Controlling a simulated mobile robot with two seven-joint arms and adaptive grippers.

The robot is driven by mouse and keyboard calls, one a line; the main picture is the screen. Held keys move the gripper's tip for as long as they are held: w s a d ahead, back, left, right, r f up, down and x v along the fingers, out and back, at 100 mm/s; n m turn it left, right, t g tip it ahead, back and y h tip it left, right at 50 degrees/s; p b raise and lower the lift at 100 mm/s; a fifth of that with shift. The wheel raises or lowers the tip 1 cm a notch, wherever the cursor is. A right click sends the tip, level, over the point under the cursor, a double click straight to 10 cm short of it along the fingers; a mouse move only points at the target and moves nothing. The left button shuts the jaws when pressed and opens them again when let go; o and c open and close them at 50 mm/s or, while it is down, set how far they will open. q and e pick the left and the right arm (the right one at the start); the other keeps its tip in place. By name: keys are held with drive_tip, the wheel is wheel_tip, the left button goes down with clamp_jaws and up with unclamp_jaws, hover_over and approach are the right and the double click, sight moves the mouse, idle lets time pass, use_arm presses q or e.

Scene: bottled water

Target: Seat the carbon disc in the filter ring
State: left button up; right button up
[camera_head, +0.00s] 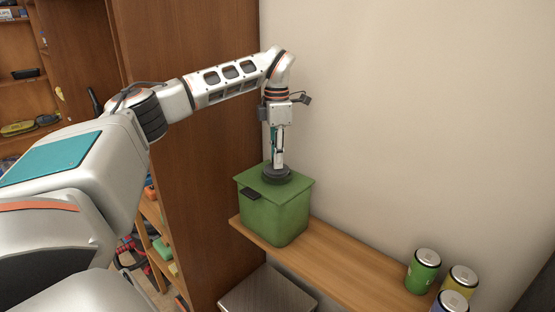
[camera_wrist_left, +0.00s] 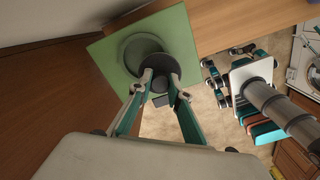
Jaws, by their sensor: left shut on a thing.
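My left gripper (camera_head: 278,165) points straight down over the green box (camera_head: 272,213) on the shelf. In the left wrist view its fingertips (camera_wrist_left: 161,80) are shut on a dark round disc (camera_wrist_left: 161,63), the carbon disc. A dark grey filter ring (camera_head: 277,176) lies on the box's lid. It also shows in the left wrist view (camera_wrist_left: 131,46), where the disc overlaps its lower right side and looks off-centre. I cannot tell whether the disc touches the ring. The fingers and disc hide part of the ring. My right gripper is not in view.
The wooden shelf (camera_head: 340,262) runs along the pale wall. Several cans, among them a green can (camera_head: 422,272), stand at its right end. A tall brown wooden panel (camera_head: 200,150) stands left of the box. The shelf between box and cans is clear.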

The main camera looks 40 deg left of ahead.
use_arm(q)
drive_tip(key=w+a, duration=0.2)
drive_tip(key=shift+w+p, duration=0.3)
drive_tip(key=shift+w, duration=0.05)
drive_tip(key=shift+f, duration=1.75)
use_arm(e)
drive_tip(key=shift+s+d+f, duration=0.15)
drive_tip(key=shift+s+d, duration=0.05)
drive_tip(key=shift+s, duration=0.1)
use_arm(q)
drive_tip(key=shift+f, duration=0.2)
drive_tip(key=o, duration=0.8)
wheel_tip(320, 180, up, 12)
drive_tip(key=shift+r, duration=0.25)
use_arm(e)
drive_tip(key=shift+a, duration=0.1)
